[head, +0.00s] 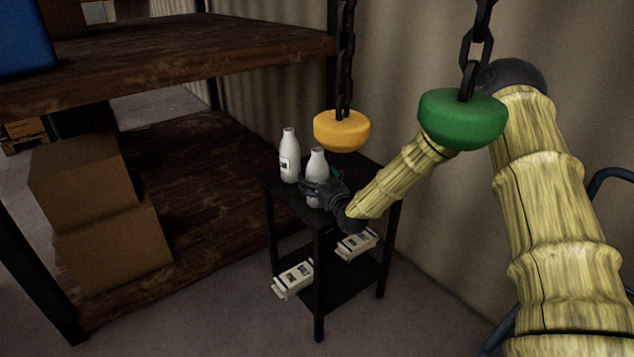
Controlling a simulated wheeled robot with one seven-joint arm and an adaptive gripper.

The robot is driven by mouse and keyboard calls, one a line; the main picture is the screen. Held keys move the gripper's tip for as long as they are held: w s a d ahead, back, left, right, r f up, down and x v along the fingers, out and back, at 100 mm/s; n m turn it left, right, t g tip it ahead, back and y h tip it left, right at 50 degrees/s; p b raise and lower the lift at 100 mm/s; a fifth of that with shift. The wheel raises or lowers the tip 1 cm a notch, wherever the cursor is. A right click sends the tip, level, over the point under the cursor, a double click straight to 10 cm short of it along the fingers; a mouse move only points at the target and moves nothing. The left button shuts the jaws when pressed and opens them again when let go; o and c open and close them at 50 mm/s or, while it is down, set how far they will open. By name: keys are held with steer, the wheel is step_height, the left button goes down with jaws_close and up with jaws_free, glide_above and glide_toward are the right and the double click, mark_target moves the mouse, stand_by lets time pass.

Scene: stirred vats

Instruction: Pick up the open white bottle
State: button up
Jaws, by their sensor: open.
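Two white bottles stand upright on the top of a small dark table (295,205). At this size I cannot make out which bottle is open.
Yellow (342,131) and green (462,119) weights hang on chains near the table and my arm. White cartons (293,279) lie on the table's lower shelf. A wooden rack (170,55) with cardboard boxes (88,183) stands left; a corrugated wall is behind.

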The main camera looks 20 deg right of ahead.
mark_target(318, 167)
steer(key=shift+c, duration=0.4)
steer(key=c, duration=1.2)
steer(key=shift+c, duration=0.2)
steer(key=shift+w+r, duration=0.1)
steer(key=shift+r, duration=1.7)
steer(key=s+a+r, duration=0.1)
steer(key=s+a, duration=0.1)
steer(key=s, duration=1.4)
steer(key=shift+a+r+b, duration=0.2)
steer(key=shift+a+b, duration=0.2)
